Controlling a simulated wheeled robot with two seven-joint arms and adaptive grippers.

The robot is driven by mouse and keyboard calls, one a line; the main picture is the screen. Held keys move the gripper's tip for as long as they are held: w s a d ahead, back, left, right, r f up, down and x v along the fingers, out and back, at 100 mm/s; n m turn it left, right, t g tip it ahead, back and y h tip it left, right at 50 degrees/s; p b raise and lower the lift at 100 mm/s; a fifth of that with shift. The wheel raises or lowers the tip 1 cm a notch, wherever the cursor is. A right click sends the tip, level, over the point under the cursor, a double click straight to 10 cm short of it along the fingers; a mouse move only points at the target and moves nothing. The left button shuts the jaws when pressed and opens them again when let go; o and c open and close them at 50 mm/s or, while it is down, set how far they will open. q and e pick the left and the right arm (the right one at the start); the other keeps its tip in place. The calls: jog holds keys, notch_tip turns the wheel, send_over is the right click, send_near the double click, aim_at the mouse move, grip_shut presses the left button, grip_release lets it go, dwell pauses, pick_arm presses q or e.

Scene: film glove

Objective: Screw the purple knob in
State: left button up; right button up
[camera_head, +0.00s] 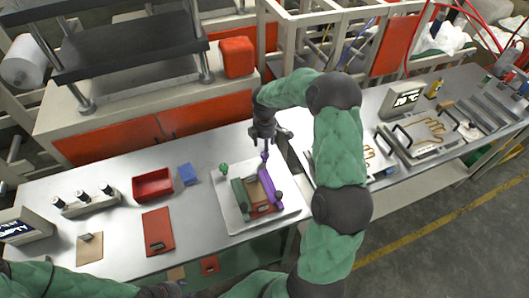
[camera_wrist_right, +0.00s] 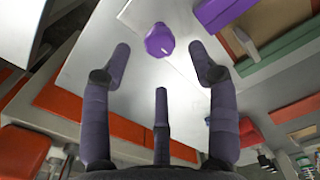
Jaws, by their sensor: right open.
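In the right wrist view the purple knob (camera_wrist_right: 160,40) shows against the pale plate, ahead of the fingertips and roughly centred between the side fingers. My right gripper (camera_head: 266,146) is above the knob, pointing down; its fingers are spread and empty in the right wrist view (camera_wrist_right: 160,65). No finger clearly touches the knob. My left gripper (camera_head: 165,290) is at the bottom edge, mostly cut off and dark.
The pale plate (camera_head: 285,212) bears the fixture, with a green knob (camera_head: 224,168) at its left. A red bin (camera_head: 153,184), blue block (camera_head: 188,174) and red-brown board (camera_head: 158,232) lie to the left. A press stands behind; bare metal table surrounds the plate.

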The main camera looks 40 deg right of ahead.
jog(key=shift+f, duration=2.35)
jog(key=c, duration=1.2)
